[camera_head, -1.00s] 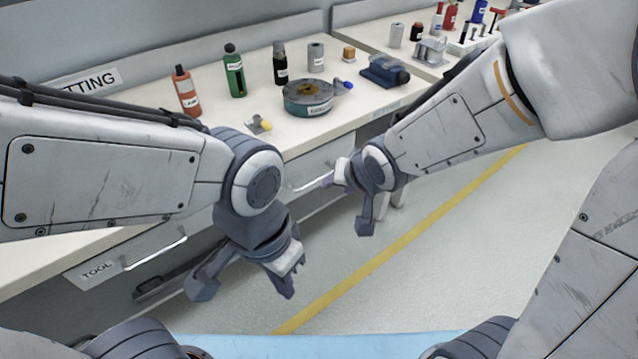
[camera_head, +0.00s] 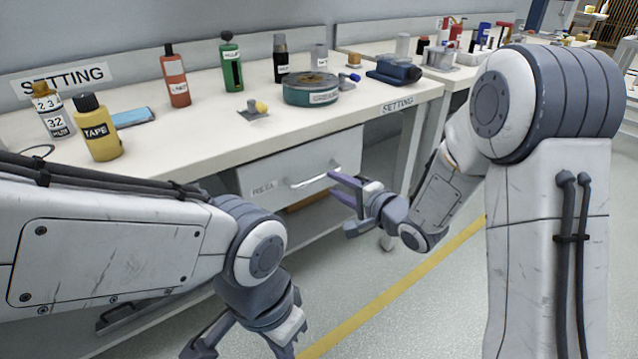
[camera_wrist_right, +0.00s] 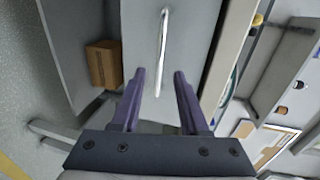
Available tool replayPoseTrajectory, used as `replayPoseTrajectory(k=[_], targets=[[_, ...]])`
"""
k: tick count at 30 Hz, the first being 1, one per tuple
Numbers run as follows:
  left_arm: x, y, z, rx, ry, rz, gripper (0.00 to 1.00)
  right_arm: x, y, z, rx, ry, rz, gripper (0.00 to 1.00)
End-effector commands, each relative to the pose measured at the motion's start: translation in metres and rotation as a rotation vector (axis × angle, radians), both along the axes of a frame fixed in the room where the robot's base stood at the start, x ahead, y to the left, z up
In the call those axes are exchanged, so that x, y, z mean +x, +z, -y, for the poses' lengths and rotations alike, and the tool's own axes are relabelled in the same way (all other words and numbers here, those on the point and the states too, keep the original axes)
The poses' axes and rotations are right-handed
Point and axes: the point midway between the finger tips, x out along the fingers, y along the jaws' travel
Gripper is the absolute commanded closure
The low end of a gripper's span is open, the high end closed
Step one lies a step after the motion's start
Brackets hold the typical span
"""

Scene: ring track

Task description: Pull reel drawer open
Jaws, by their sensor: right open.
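The reel drawer (camera_head: 325,153) is a pale grey front under the bench top, with a label at its left and a silver bar handle (camera_head: 312,181). It looks flush with the bench. My right gripper (camera_head: 341,200) is open and empty, just right of the handle in the head view. In the right wrist view, the handle (camera_wrist_right: 164,40) runs upright in line with the gap between the open fingers (camera_wrist_right: 160,78); I cannot tell if its bar lies between them in depth. My left gripper (camera_head: 243,347) is open and empty at the bottom, partly cut off.
The bench top (camera_head: 210,135) holds a green reel tin (camera_head: 311,91), several bottles and a blue tool (camera_head: 394,71). A brown box (camera_wrist_right: 104,64) sits below the drawer in the right wrist view. A bench leg (camera_head: 408,150) stands right of the drawer. Floor in front is clear.

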Motion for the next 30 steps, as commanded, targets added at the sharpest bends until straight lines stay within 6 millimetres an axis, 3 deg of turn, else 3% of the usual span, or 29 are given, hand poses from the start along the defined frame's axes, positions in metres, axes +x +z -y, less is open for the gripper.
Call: replayPoseTrajectory(k=[10,23,27,30], targets=[[0.000,-0.020,0.000,0.000,0.000,0.000,1.00,0.046,-0.014,-0.034,-0.001,0.001,0.001,0.56],[0.000,-0.021,0.000,0.000,0.000,0.000,1.00,0.056,-0.014,-0.041,-0.002,-0.001,0.000,0.56],[0.000,-0.021,0.000,0.000,0.000,0.000,1.00,0.055,-0.015,-0.041,-0.002,-0.001,0.000,1.00],[0.000,-0.021,0.000,0.000,0.000,0.000,1.00,0.055,-0.015,-0.041,-0.003,-0.001,0.000,1.00]])
